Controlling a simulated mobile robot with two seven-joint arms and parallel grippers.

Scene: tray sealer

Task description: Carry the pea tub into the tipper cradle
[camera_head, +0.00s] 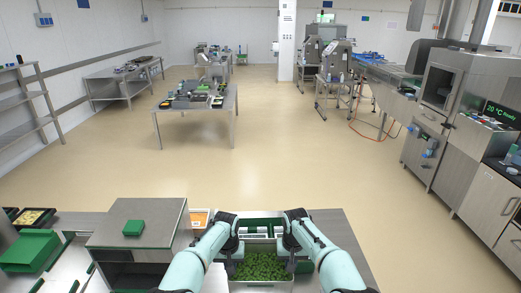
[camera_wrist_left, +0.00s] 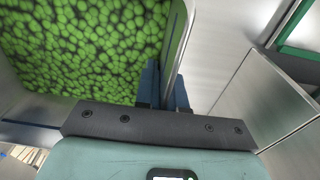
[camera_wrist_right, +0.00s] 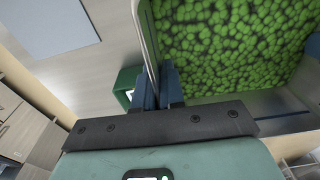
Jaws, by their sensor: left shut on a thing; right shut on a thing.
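The pea tub (camera_head: 261,285) is a steel tub full of green peas, low in the middle of the head view between my two arms. My left gripper (camera_head: 233,249) is shut on the tub's left wall; in the left wrist view its blue fingers (camera_wrist_left: 163,85) pinch the rim beside the peas. My right gripper (camera_head: 291,247) is shut on the right wall; in the right wrist view its blue fingers (camera_wrist_right: 158,85) pinch the rim. The tub looks level. I cannot make out the tipper cradle for sure; green parts (camera_head: 262,225) show just behind the tub.
A steel bench (camera_head: 335,222) lies under and beside the tub. A grey cabinet top with a green block (camera_head: 133,228) stands at left, near a green tray (camera_head: 30,250). An orange item (camera_head: 199,217) lies by my left arm. The floor beyond is open.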

